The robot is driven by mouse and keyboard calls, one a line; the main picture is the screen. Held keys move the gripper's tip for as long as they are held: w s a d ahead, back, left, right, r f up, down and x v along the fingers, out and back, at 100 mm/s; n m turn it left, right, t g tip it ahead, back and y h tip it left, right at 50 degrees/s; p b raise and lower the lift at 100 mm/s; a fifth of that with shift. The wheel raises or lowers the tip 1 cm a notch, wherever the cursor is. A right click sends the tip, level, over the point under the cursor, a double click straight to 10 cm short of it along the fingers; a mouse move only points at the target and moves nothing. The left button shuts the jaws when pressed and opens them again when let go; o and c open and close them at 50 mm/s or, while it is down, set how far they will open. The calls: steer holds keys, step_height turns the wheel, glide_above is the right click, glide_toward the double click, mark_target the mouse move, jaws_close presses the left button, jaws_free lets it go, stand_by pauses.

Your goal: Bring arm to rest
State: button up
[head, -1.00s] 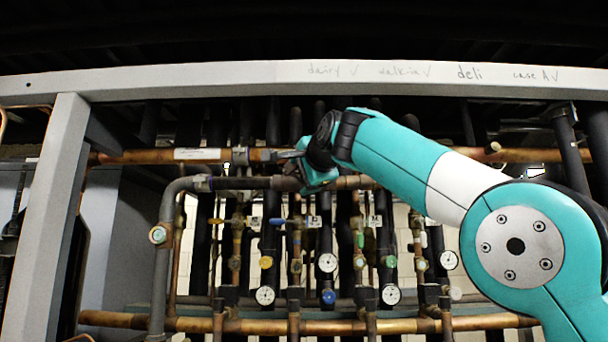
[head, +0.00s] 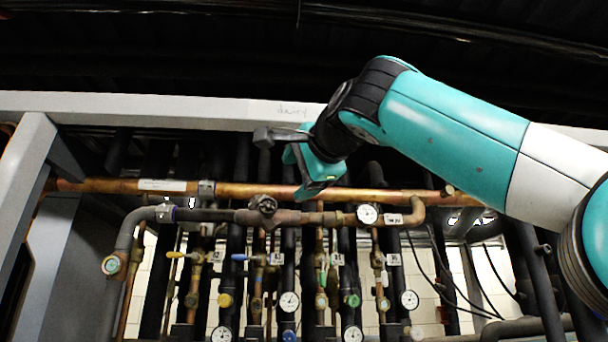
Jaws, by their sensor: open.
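My gripper (head: 272,137) is at the end of my teal and white arm, which reaches in from the right in the head view. Its dark fingers point left, in front of the light grey top beam and above the upper copper pipe. It is open and holds nothing that I can see. The teal wrist body hangs just below it and overlaps part of the copper pipe (head: 240,190) in the picture. I cannot tell how far the gripper is from the pipes.
A dark valve handwheel (head: 263,205) sits on the lower horizontal pipe. Several gauges, such as one at the right (head: 367,215), and vertical pipes fill the rack below. The grey top beam (head: 150,107) and a left post (head: 22,170) frame it. Dark space lies above the beam.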

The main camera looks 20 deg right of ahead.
steer(key=shift+s+r, duration=0.1)
steer(key=shift+s, duration=0.8)
steer(key=a+f+n+g+y, duration=0.15)
steer(key=f+n, duration=0.25)
steer(key=f, duration=0.5)
steer(key=a+f+n+g, duration=0.2)
steer(key=f+n+g, duration=0.15)
steer(key=f, duration=0.55)
steer(key=a+f+n+g, duration=0.2)
steer(key=f+n, duration=0.3)
steer(key=f, duration=0.5)
steer(key=s+f+n+g+y, duration=0.1)
steer(key=s+f+n+g, duration=0.7)
steer(key=s+f, duration=1.3)
step_height(320, 180, down, 4)
steer(key=shift+s+f+n+g, duration=0.2)
steer(key=shift+s+n+g, duration=0.2)
steer(key=shift+g, duration=0.5)
steer(key=shift+y, duration=0.25)
